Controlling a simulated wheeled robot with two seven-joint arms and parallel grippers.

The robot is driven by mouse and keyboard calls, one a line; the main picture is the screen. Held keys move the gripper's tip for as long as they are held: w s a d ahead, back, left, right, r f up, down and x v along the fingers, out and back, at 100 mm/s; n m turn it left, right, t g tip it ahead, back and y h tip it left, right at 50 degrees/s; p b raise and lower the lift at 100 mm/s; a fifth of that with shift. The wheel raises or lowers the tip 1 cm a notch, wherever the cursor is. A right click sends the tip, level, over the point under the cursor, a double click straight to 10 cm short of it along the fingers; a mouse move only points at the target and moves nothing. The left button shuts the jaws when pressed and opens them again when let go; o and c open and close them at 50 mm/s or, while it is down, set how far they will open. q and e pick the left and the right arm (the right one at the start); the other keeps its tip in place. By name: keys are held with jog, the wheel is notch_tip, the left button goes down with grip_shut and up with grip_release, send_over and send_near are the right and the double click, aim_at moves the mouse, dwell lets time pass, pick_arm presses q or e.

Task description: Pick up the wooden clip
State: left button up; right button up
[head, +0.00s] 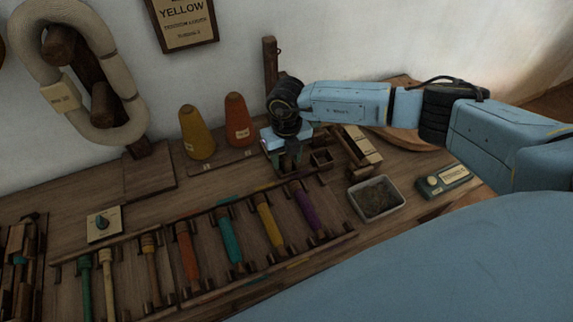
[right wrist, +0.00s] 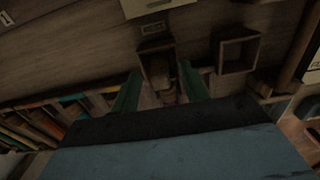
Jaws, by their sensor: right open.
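My right gripper (head: 289,165) points down at the back of the table, its jaws open. In the right wrist view its two green fingers (right wrist: 161,88) stand apart on either side of a small wooden holder (right wrist: 157,47). A brown wooden piece, apparently the wooden clip (right wrist: 165,85), shows between the fingers. The view is dark, and I cannot tell whether the fingers touch it. In the head view the gripper hides this piece. My left gripper is not in view.
An empty square wooden box (head: 322,159) stands close right of the gripper. Orange (head: 237,120) and yellow (head: 196,133) cones stand to its left. A rack of coloured bobbins (head: 229,238) lies in front. A grey tray (head: 377,198) is at the right.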

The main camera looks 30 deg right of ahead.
aim_at(286, 157)
grip_shut()
dwell(0.3)
jog(key=shift+r, duration=0.1)
